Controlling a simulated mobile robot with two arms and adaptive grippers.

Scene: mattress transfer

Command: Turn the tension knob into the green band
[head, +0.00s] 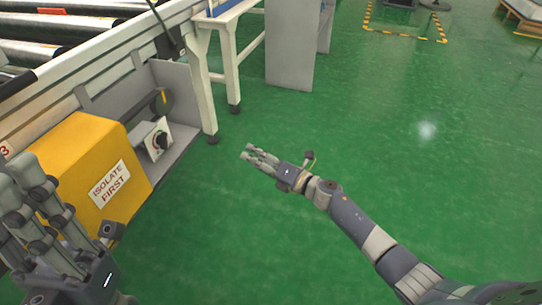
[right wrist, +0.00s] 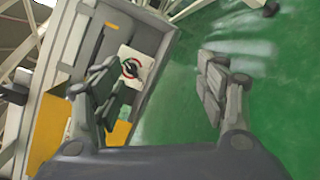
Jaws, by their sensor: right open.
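The tension knob (head: 162,141) is black and sits on a small white plate (head: 147,133) in a grey recess beside the conveyor. In the right wrist view the knob (right wrist: 131,68) shows beyond the left finger, with a red arc by it. The green band and the knob's exact setting are too small to read. My right gripper (head: 247,151) is open and empty over the green floor, right of the knob and apart from it. In the right wrist view its fingers (right wrist: 160,82) are wide apart. My left gripper (head: 38,205) is at the lower left, before the yellow cover; its opening is unclear.
A yellow cover (head: 84,148) with an "ISOLATE FIRST" sign (head: 109,185) stands left of the knob plate. The roller conveyor (head: 80,75) runs above. White table legs (head: 205,85) and a grey cabinet (head: 291,45) stand behind.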

